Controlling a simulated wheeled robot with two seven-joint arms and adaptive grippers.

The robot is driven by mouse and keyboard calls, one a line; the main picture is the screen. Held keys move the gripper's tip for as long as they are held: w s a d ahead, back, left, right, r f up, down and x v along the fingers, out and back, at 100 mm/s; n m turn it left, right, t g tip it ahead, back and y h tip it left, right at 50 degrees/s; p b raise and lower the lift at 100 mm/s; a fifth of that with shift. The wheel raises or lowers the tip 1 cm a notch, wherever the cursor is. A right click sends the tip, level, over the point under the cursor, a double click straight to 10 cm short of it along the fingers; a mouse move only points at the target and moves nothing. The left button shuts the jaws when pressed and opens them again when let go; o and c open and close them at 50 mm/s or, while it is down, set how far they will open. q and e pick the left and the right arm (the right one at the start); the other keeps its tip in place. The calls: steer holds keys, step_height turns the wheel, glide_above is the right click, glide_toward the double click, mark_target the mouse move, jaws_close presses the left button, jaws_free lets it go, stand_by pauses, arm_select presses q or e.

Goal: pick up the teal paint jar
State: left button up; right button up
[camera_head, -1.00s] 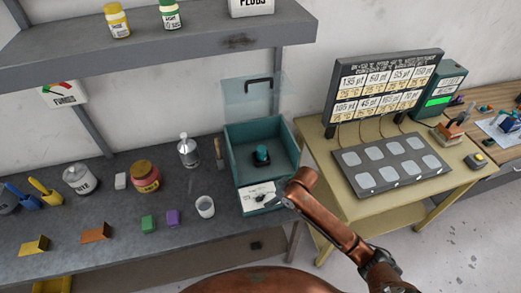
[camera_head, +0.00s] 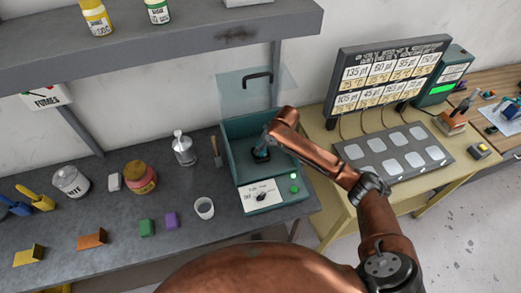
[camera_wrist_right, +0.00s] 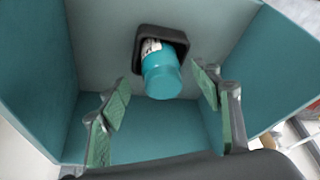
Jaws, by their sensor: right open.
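The teal paint jar (camera_head: 261,154) stands inside the open teal box (camera_head: 232,162) at the right end of the grey bench. In the right wrist view the jar (camera_wrist_right: 162,75) sits in a dark square holder (camera_wrist_right: 181,40), a pale label partly showing. My right gripper (camera_wrist_right: 160,98) is open, its green-padded fingers on either side of the jar's near end, with gaps on both sides. In the head view the right gripper (camera_head: 270,138) is over the box and partly hides the jar. My left gripper is not in view.
The box's clear lid (camera_head: 235,88) stands raised behind; its front panel (camera_head: 258,196) has a knob and green lights. A white cup (camera_head: 204,208), a glass bottle (camera_head: 184,150) and a brush (camera_head: 216,150) stand left of the box. A price board (camera_head: 390,70) stands right.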

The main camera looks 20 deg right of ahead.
steer(key=shift+x, duration=1.25)
steer(key=shift+w+a+f, duration=0.15)
steer(key=shift+f, duration=0.1)
steer(key=c, duration=1.5)
steer(key=shift+c, duration=0.4)
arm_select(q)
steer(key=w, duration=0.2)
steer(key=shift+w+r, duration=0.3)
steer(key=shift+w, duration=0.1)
arm_select(e)
steer(key=shift+r, duration=0.1)
steer(key=shift+r, duration=0.1)
